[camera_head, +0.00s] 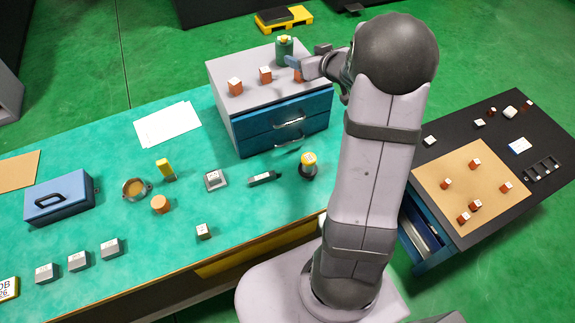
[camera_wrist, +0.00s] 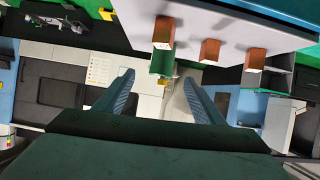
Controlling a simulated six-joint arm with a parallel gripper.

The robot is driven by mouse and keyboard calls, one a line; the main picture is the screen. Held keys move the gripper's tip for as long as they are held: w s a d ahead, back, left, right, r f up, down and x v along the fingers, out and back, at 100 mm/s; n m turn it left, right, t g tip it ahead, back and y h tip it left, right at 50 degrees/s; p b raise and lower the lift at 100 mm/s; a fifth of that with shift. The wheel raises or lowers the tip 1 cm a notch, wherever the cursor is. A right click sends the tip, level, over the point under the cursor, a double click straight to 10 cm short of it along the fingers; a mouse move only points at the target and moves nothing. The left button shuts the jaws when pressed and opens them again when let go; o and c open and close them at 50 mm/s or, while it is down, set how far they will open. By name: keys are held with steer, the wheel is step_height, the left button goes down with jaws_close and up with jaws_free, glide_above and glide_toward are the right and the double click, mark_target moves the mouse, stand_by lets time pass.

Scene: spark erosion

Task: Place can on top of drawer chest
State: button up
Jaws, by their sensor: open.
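A green can (camera_head: 284,50) with a yellow top stands on the top of the drawer chest (camera_head: 262,60), near its back edge. The chest is grey on top, with blue drawers in front. My gripper (camera_head: 291,61) is above the chest top, close to the can on its right. In the wrist view, the scene appears upside down and the can (camera_wrist: 161,63) shows between and beyond the two fingertips (camera_wrist: 157,79). The fingers are apart and nothing is seen held between them. Whether a finger touches the can cannot be told.
Orange blocks stand on the chest top, one (camera_head: 235,86) at left, another (camera_head: 265,75) in the middle, a third near my gripper. A dark cylinder with a yellow top (camera_head: 308,163) stands on the green table before the chest. A blue box (camera_head: 60,197) is far left.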

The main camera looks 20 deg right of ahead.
steer(key=s+a+f+g, duration=0.3)
steer(key=s+a, duration=0.4)
steer(key=s, duration=0.4)
steer(key=s+a+f+g, duration=0.3)
steer(key=s+a+g, duration=0.2)
steer(key=s, duration=0.5)
steer(key=s+a+f+g, duration=0.4)
steer(key=s+a, duration=0.5)
steer(key=s, duration=0.2)
steer(key=shift+s+g, duration=0.35)
steer(key=shift+g, duration=0.05)
